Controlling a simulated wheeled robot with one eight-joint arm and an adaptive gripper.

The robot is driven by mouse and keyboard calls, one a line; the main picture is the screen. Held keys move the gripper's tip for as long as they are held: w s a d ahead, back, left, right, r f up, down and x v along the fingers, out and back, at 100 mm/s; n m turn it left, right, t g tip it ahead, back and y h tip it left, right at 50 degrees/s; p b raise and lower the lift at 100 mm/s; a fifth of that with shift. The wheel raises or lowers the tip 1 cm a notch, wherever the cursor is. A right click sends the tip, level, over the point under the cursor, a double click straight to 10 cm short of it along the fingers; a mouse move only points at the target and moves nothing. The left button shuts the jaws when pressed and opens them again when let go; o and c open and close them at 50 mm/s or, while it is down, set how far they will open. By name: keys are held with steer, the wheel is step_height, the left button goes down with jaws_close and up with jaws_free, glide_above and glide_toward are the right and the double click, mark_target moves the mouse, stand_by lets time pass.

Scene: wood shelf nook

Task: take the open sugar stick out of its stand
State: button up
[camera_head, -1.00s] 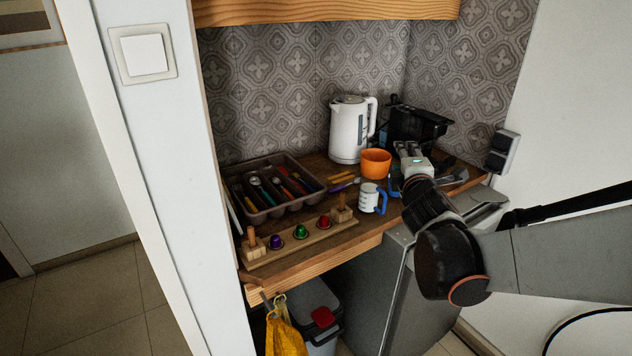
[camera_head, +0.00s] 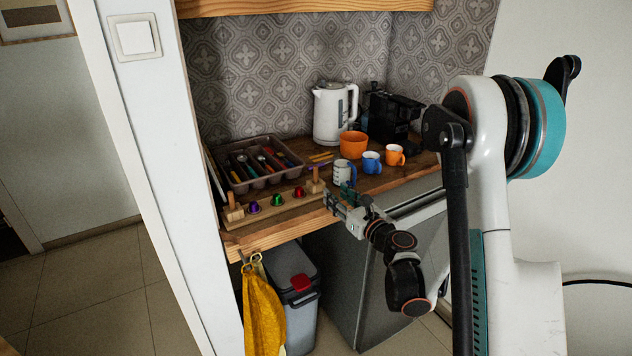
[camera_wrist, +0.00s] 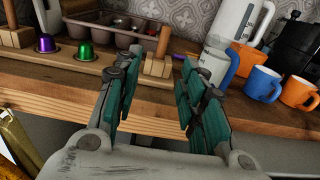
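A wooden rack (camera_head: 277,212) lies along the counter's front left, with a small block and upright brown stick-like piece at each end. The right end block (camera_head: 315,186) and its upright piece (camera_head: 315,173) also show in the wrist view, as block (camera_wrist: 155,69) and piece (camera_wrist: 164,42). I cannot tell which piece is the open sugar stick. My gripper (camera_head: 337,199) is at the counter's front edge, just right of that block. In the wrist view my gripper (camera_wrist: 159,62) has its teal-padded fingers spread and empty, with the block beyond the gap.
Purple, green and red capsules sit on the rack. A cutlery tray (camera_head: 231,182) is behind it. A yellow cloth (camera_head: 262,305) hangs below.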

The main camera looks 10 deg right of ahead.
mark_target(317, 175)
steer(key=p+x, duration=0.4)
steer(key=x, duration=0.4)
steer(key=shift+p, duration=0.4)
steer(key=shift+d+b+x, duration=0.2)
steer(key=shift+b+x, duration=0.8)
steer(key=shift+x, duration=1.85)
steer(key=shift+w, duration=0.1)
steer(key=c, duration=0.8)
